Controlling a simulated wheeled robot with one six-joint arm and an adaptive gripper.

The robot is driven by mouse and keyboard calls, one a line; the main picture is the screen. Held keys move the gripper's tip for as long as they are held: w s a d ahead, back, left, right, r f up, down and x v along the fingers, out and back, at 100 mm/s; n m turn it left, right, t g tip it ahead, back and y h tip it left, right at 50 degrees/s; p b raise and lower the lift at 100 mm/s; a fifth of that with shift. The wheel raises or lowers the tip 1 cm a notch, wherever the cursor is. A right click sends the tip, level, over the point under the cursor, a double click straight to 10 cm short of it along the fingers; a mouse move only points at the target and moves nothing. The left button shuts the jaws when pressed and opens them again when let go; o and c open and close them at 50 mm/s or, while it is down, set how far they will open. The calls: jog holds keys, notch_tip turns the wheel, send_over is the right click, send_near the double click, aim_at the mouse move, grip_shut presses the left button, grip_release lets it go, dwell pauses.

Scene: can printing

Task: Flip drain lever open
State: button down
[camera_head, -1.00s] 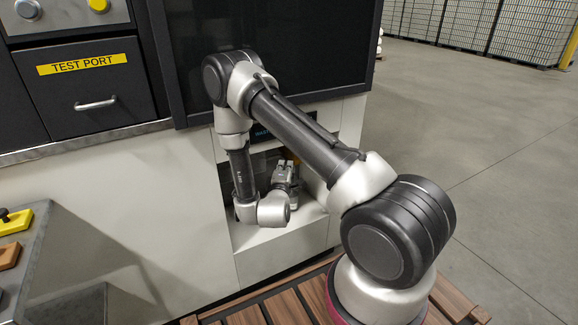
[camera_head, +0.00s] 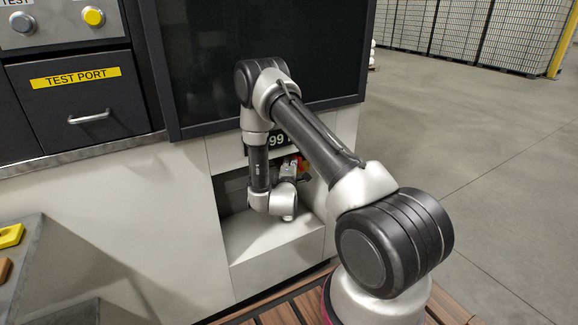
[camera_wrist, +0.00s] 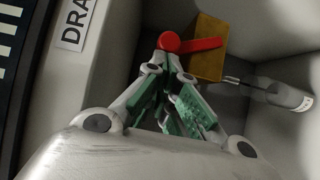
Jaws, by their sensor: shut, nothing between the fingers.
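The red lever (camera_wrist: 196,45) shows in the wrist view, with a round end on the left and a flat bar running right across a brass-coloured block (camera_wrist: 207,62). My gripper (camera_wrist: 168,62) is shut and empty, its green-padded fingers converging just below the lever's round end. Whether the tips touch the lever I cannot tell. In the head view, a small bit of red (camera_head: 305,168) shows inside the recess behind my wrist, which hides most of the lever and gripper.
The recess (camera_head: 268,245) has pale walls and a floor close around my wrist. A label reading "DRA" (camera_wrist: 76,22) is on its left edge in the wrist view. A grey cylinder (camera_wrist: 290,97) sits at right. A display (camera_head: 282,142) is partly hidden above. A TEST PORT drawer (camera_head: 85,95) is at left.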

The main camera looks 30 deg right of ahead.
jog(key=shift+d+r+m+g+y, duration=0.45)
jog(key=shift+d+r+m, duration=0.45)
jog(key=shift+d+r, duration=0.3)
jog(key=shift+f, duration=0.1)
